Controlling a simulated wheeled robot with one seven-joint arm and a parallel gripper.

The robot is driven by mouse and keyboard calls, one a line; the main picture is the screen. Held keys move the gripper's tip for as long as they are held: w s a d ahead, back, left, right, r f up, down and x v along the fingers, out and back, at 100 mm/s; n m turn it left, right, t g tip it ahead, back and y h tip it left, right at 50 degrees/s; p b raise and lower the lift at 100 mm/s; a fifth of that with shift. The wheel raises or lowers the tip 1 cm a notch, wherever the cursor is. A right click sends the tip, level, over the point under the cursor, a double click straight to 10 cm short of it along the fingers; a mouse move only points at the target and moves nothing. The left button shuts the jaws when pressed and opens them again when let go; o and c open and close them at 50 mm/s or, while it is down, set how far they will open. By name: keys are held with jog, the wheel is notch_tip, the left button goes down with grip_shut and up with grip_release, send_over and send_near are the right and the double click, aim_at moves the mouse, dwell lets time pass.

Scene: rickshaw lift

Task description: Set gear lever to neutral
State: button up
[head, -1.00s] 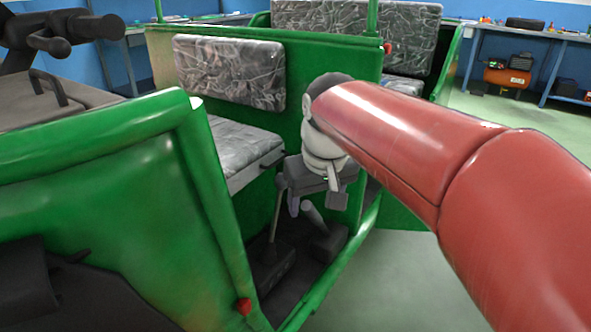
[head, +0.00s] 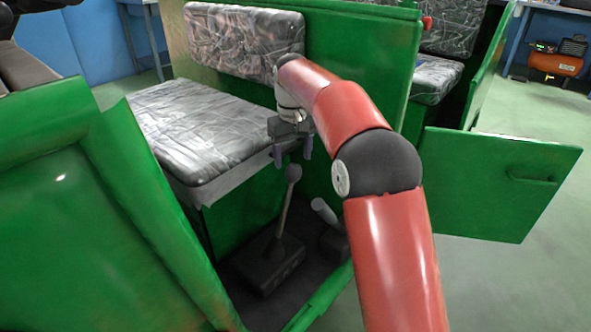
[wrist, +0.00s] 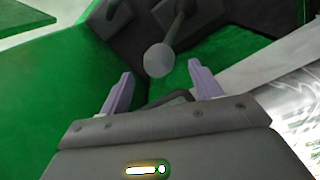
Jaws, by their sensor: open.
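The gear lever (head: 285,213) rises from a dark box on the rickshaw floor, in front of the seat, and ends in a round grey knob (head: 293,172). In the wrist view the knob (wrist: 159,60) shows just beyond the fingertips, roughly midway between them. My gripper (head: 291,160) is open and empty, just above the knob in the head view. Its two pale purple fingers (wrist: 161,84) stand apart on either side in the wrist view. I cannot tell whether they touch the knob.
A second, shorter lever with a light grip (head: 324,212) stands right of the gear lever. The grey padded seat (head: 195,130) is close on the left. A green front panel (head: 60,220) and an open green door (head: 495,180) flank the footwell.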

aim_at(293, 165)
notch_tip(293, 165, down, 5)
jog(key=shift+r+b, duration=0.1)
jog(key=shift+b, duration=0.25)
jog(key=shift+c, duration=0.2)
jog(key=c, duration=1.3)
jog(key=s+a+t+b, duration=0.1)
jog(key=s+a, duration=0.1)
jog(key=s+a+r+t+h+b, duration=0.1)
jog(key=s+a+b, duration=0.1)
jog(key=s, duration=0.1)
jog(key=s+a+t+h+b, duration=0.1)
jog(key=s+a, duration=0.1)
jog(key=s, duration=0.1)
jog(key=shift+s+a+r, duration=0.15)
jog(key=shift+a+r, duration=0.05)
jog(key=shift+r, duration=0.15)
jog(key=shift+c, duration=0.2)
jog(key=o, duration=1.4)
